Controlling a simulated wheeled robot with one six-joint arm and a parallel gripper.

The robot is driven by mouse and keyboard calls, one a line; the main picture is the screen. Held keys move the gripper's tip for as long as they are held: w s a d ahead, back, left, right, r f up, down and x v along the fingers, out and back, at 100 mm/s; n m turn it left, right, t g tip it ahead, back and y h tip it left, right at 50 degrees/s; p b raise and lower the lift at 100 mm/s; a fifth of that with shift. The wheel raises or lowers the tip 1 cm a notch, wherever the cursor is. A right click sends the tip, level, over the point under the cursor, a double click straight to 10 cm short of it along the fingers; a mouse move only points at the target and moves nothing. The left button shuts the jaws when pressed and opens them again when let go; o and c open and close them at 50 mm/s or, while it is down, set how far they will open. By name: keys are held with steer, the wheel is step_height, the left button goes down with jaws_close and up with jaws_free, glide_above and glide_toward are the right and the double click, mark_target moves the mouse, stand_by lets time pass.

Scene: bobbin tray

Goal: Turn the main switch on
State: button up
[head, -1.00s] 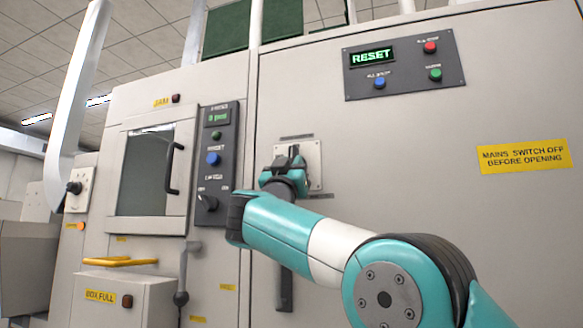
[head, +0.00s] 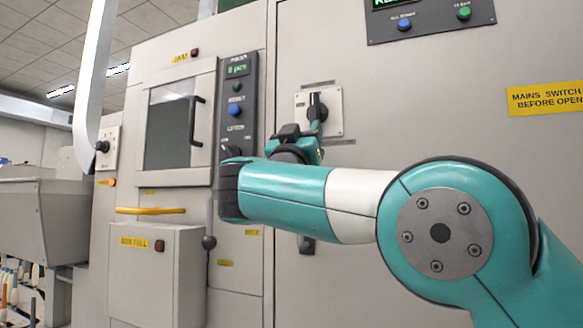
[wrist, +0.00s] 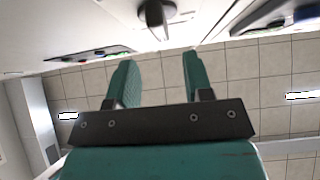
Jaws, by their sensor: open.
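A black rotary switch (head: 317,106) sits on a pale square plate (head: 334,124) on the large cabinet door. Its handle stands about upright in the head view; the small lettering beside it is too blurred to read. The black knob also shows at the top of the wrist view (wrist: 157,13), beyond my fingertips. My gripper (head: 314,139) is just below the knob in the head view, partly hidden by my own arm. In the wrist view my two teal fingers (wrist: 157,75) are apart with nothing between them.
A yellow mains-switch warning label (head: 545,98) and a button panel (head: 430,18) are on the door. To the left are a narrow control panel (head: 236,110), a window with a black handle (head: 194,120), and another rotary switch (head: 102,147) on a white plate.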

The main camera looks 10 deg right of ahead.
steer(key=b+v, duration=0.5)
steer(key=v, duration=0.3)
steer(key=shift+s+a+f, duration=0.2)
steer(key=shift+f, duration=0.1)
steer(key=w+d+f+n+g+y+p, duration=0.1)
steer(key=w+d+f+n+g+y, duration=0.2)
steer(key=f+y, duration=0.4)
steer(key=w+d+f+n+g+y, duration=0.1)
steer(key=w+f+n+y, duration=0.2)
steer(key=f+n+y, duration=0.3)
steer(key=s+f+n+g+y, duration=0.1)
steer(key=s+f+g+y, duration=0.6)
steer(key=f, duration=0.6)
steer(key=s+a+f+n+g+p, duration=0.15)
steer(key=s+f+g, duration=0.45)
steer(key=s, duration=0.8)
steer(key=s+f+n+g+p, duration=0.1)
steer(key=s+f+n+g, duration=0.35)
steer(key=s, duration=1.05)
step_height(320, 180, up, 35)
steer(key=m+p, duration=0.1)
steer(key=p, duration=3.6)
steer(key=shift+w+r+p, duration=0.2)
steer(key=shift+p, duration=0.1)
